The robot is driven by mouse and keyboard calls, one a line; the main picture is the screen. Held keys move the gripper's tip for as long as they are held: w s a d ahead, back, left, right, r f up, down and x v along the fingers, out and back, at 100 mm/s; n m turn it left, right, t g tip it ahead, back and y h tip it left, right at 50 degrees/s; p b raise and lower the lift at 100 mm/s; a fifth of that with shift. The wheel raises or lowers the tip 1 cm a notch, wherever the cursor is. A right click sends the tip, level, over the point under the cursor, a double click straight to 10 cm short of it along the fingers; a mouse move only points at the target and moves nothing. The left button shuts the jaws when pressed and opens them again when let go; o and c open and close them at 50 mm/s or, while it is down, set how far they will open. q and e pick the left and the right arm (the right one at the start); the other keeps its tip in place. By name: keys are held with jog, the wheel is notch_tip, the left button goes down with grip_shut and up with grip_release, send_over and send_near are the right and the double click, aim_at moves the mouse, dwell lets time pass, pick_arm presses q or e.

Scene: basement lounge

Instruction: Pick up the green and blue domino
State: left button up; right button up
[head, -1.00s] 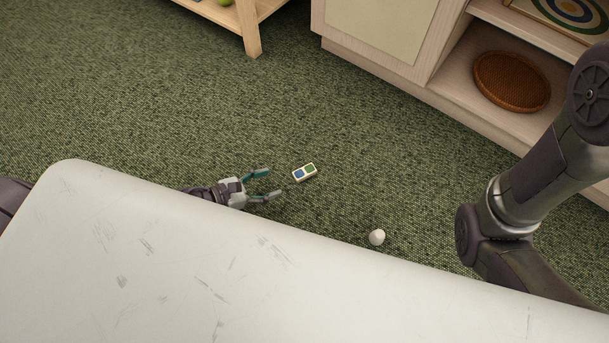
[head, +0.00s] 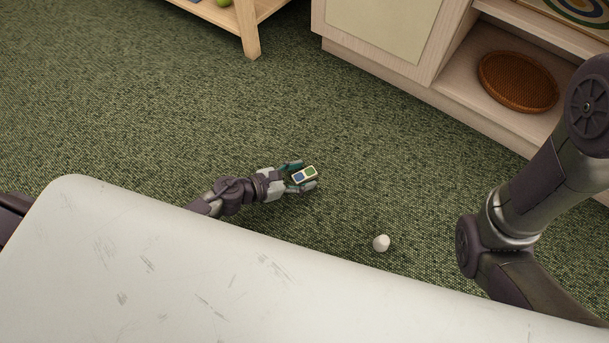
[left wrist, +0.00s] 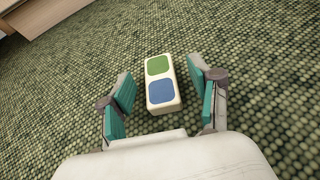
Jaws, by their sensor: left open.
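The domino (head: 305,174) is a small cream block with a green and a blue square on top, lying on the green carpet. In the left wrist view the domino (left wrist: 162,83) lies between the two teal finger pads, blue end nearer the palm. My left gripper (head: 304,175) is open around it, and the left wrist view shows the gripper (left wrist: 161,92) with a gap on both sides of the domino. My right gripper is not in view; only the right arm's links show at the right of the head view.
A small white object (head: 381,243) lies on the carpet to the right. A wooden cabinet (head: 390,40) with a brown woven round item (head: 517,82) stands at the upper right. A wooden table leg (head: 248,32) stands at the top. Carpet around the domino is clear.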

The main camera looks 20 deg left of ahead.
pick_arm(q)
jog(key=shift+c, duration=0.3)
jog(key=c, duration=1)
jog(key=shift+o, duration=0.2)
